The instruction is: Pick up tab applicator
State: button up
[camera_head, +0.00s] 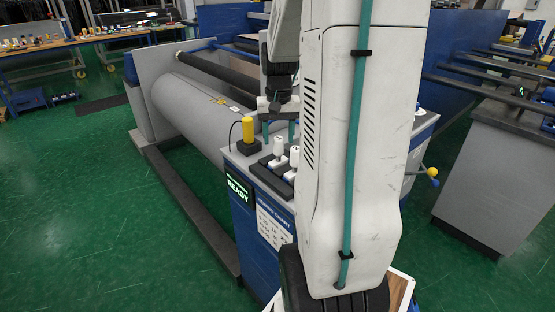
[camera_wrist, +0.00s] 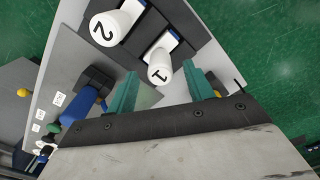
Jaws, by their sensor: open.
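No label in view names the tab applicator, so I cannot tell for certain which object it is. A white-capped tool marked 1 (camera_wrist: 160,70) and another marked 2 (camera_wrist: 110,28) stand in a dark holder, with blue and white parts beside them. They also show as small white cylinders in the head view, the nearer-to-back one (camera_head: 278,146) upright. A blue-handled tool (camera_wrist: 78,106) lies left of my gripper. My gripper (camera_wrist: 161,72) is open, with teal fingers on either side of the tool marked 1 in the picture; I cannot tell the height gap.
A yellow cylinder (camera_head: 248,131) on a black block stands at the cart's back left corner. The cart (camera_head: 246,222) has a READY display. A large grey wrapped roll (camera_head: 196,112) lies behind it. Green floor (camera_head: 90,220) is open at left.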

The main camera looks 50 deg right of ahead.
aim_at(278, 153)
jog(key=shift+f, duration=1.55)
grip_shut()
